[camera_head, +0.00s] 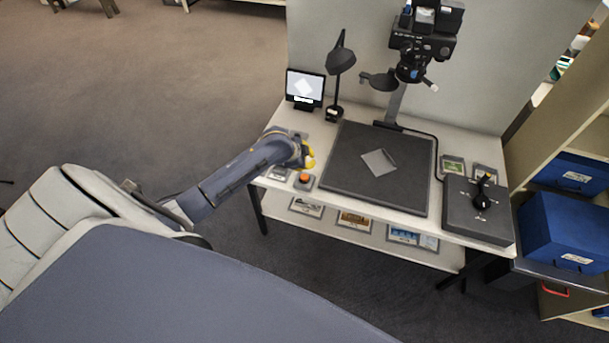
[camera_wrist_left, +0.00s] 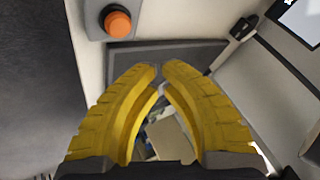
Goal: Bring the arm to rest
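My left arm reaches in from the left to the near left edge of the worktable (camera_head: 285,118). Its yellow left gripper (camera_head: 310,155) hangs near that edge, above an orange push button on a grey base (camera_head: 304,179). In the left wrist view the gripper's two yellow fingers (camera_wrist_left: 161,68) have their tips almost together, with nothing seen held at the tips. The orange button (camera_wrist_left: 118,23) shows beyond them, apart from the fingers. My right gripper is not in view.
A dark copy board (camera_head: 345,165) with a grey sheet (camera_head: 379,162) lies mid-table under a camera stand (camera_head: 424,45). A lamp (camera_head: 340,62), a small screen (camera_head: 305,87) and a joystick box (camera_head: 480,205) stand around it. Blue boxes (camera_head: 566,230) sit at right.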

